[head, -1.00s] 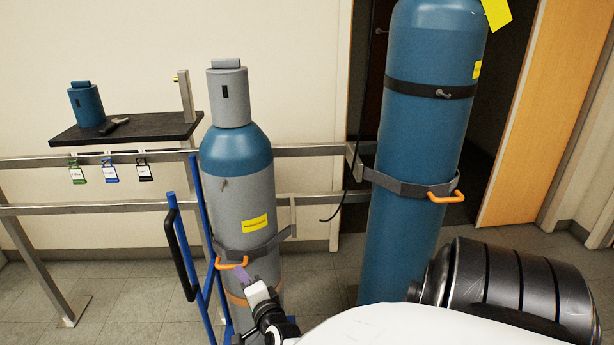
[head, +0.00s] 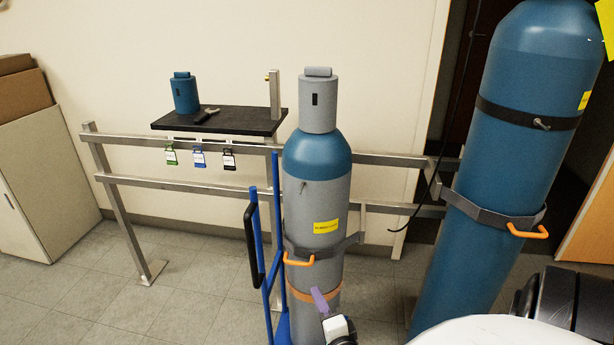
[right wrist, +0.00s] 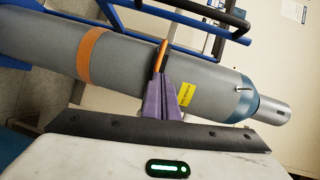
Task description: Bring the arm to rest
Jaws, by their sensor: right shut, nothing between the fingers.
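My right gripper (head: 320,300) shows at the bottom of the head view, its purple fingertips in front of the lower part of the grey gas cylinder (head: 316,205). In the right wrist view the purple fingers (right wrist: 160,97) are together with nothing between them. They point toward the grey cylinder body (right wrist: 130,62), and their tips overlap the orange clamp handle (right wrist: 160,57) in the picture. I cannot tell how far apart they are in depth. My white right arm fills the lower right corner of the head view. My left gripper is not in view.
The grey cylinder stands by a blue hand truck (head: 276,240). A large blue cylinder (head: 500,160) is strapped at the right. A metal rail (head: 215,186) runs behind, with hanging tags and a black shelf (head: 225,122). Cardboard boxes (head: 22,95) top a cabinet at left. Left floor is clear.

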